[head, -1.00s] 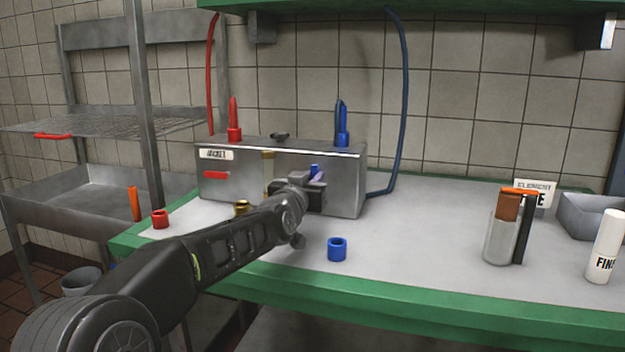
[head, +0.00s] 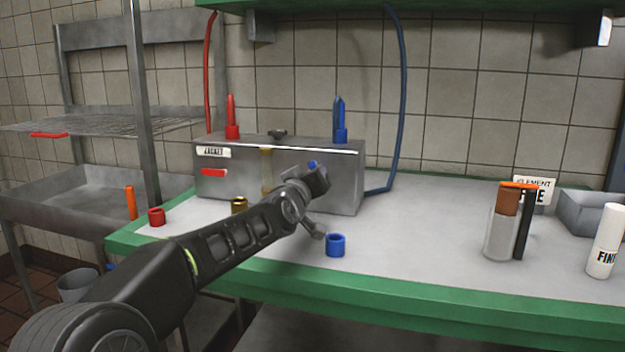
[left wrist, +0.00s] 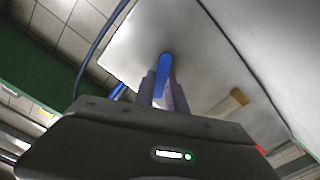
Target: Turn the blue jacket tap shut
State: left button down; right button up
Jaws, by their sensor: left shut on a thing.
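The steel box labelled JACKET (head: 225,185) stands on the bench. The blue jacket tap (head: 312,164) is at the right part of its front face, mostly hidden by my gripper. My left gripper (head: 317,177) is at that tap, against the box front. In the left wrist view, my left gripper (left wrist: 163,90) has its two fingers shut on the blue tap handle (left wrist: 165,62), whose rounded end shows between and beyond the fingertips. The tap's base is hidden. My right gripper is in neither view.
Red (head: 231,131) and blue (head: 340,135) fittings stand on the box. A red cap (head: 156,217), brass cap (head: 239,205) and blue cap (head: 336,245) rest on the bench. A clear holder (head: 500,236) and white bottle (head: 606,241) stand right.

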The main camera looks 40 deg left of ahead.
pick_arm(q)
jog(key=n, duration=0.4)
jog(key=r+n+b, duration=0.1)
jog(key=n, duration=0.7)
jog(key=shift+w+d+r, duration=0.15)
jog(key=shift+d+r, duration=0.05)
jog(key=shift+d, duration=0.2)
jog(key=c, duration=1.4)
grip_release()
jog(key=shift+o, duration=0.2)
jog(key=v, duration=0.7)
jog(key=shift+s+d, duration=0.15)
jog(key=shift+s, duration=0.25)
